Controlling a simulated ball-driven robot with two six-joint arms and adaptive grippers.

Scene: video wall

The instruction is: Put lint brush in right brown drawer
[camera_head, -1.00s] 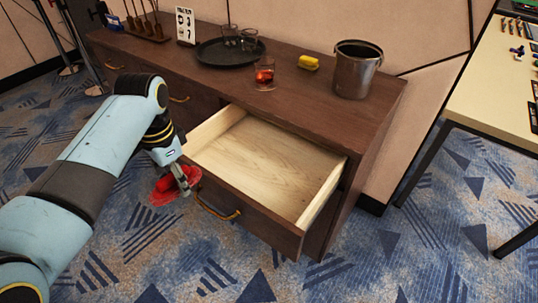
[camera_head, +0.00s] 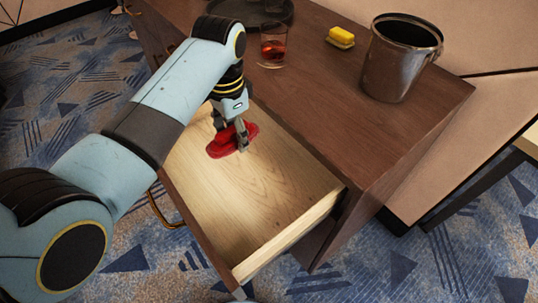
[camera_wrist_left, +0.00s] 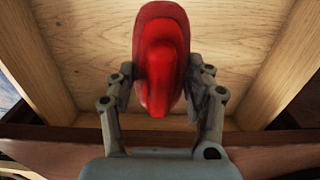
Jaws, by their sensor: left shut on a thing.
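The lint brush (camera_head: 222,143) is red with an oval head. My left gripper (camera_head: 241,140) is shut on it and holds it over the open right brown drawer (camera_head: 262,205). In the left wrist view the lint brush (camera_wrist_left: 160,60) sits between the two fingers of the left gripper (camera_wrist_left: 160,95), with the pale wooden drawer floor (camera_wrist_left: 85,50) behind it. I cannot tell whether the brush touches the drawer floor. The drawer is empty apart from what my arm hides. My right gripper is not in view.
Patterned carpet lies in front of the drawer.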

